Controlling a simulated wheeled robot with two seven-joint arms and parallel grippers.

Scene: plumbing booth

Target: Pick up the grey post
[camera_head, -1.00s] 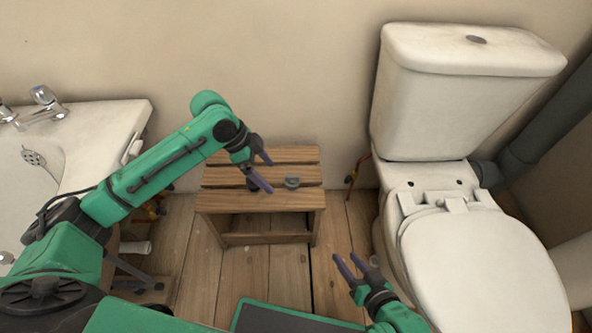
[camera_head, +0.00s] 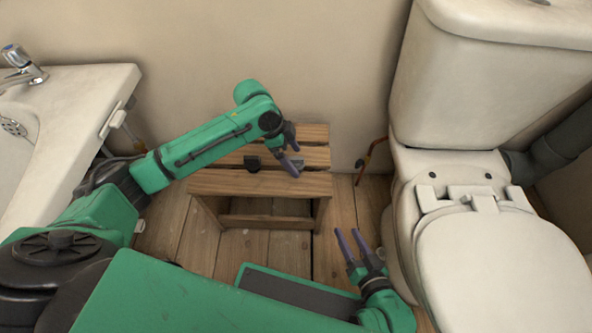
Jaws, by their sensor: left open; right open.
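A wooden slatted stool (camera_head: 235,184) stands against the wall. On its top sits a small dark grey piece (camera_head: 252,163), perhaps the grey post; it is too small to tell its shape well. A lighter grey piece (camera_head: 298,163) lies to its right, partly hidden behind my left gripper. My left gripper (camera_head: 295,161) is open over the right part of the stool top, at the lighter piece and to the right of the dark one. I cannot tell whether it touches anything. My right gripper (camera_head: 348,232) is open and empty, low in front of the stool's right side.
A white toilet (camera_head: 480,250) stands close to the right of my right gripper. A white basin (camera_head: 85,90) with a tap is at the left. Some wooden floor before the stool is clear.

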